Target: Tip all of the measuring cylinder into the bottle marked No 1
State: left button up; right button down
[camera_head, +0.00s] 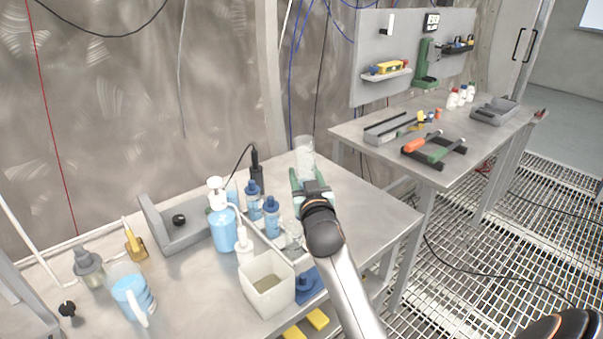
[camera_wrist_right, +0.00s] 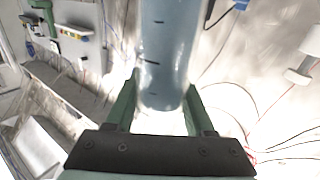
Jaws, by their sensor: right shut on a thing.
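My right gripper (camera_head: 309,180) has its green fingers around the clear measuring cylinder (camera_head: 304,150), above the near table. In the right wrist view the cylinder (camera_wrist_right: 168,50), with dark graduation marks, stands between the fingers of the gripper (camera_wrist_right: 160,100). I cannot tell how much liquid it holds. Two small blue bottles, one at the back (camera_head: 253,200) and one in front (camera_head: 271,215), stand left of the gripper. Their labels are too small to read, so I cannot tell which is No 1.
A blue pump bottle (camera_head: 222,228), a white wash bottle (camera_head: 244,247) and an open square container (camera_head: 267,296) stand close by. A blue-filled jug (camera_head: 133,298) is at the front left. Clear tabletop (camera_head: 375,222) lies right of my right gripper.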

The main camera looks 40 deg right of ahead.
jog(key=shift+s+d+f+n+b, duration=0.15)
jog(key=shift+d+f+n+b, duration=0.2)
jog(key=shift+f+b, duration=0.45)
jog(key=shift+s+d+f+n+b, duration=0.1)
jog(key=shift+d+f+n+b, duration=0.3)
jog(key=shift+f, duration=0.75)
jog(key=shift+s+d+f+n+b, duration=0.2)
jog(key=shift+f+n+b, duration=0.35)
jog(key=shift+f, duration=0.4)
pick_arm(q)
notch_tip(320, 180, down, 6)
jog(key=w+d+b, duration=0.1)
jog(key=d+b, duration=0.1)
jog(key=b, duration=0.1)
jog(key=shift+r+h, duration=0.2)
jog(key=shift+h, duration=0.1)
pick_arm(e)
notch_tip(320, 180, down, 6)
jog(key=s+d+n, duration=0.1)
jog(key=d+n, duration=0.1)
jog(key=n, duration=0.2)
jog(key=shift+s+d, duration=0.15)
jog(key=shift+d, duration=0.25)
pick_arm(q)
jog(key=shift+r, duration=0.1)
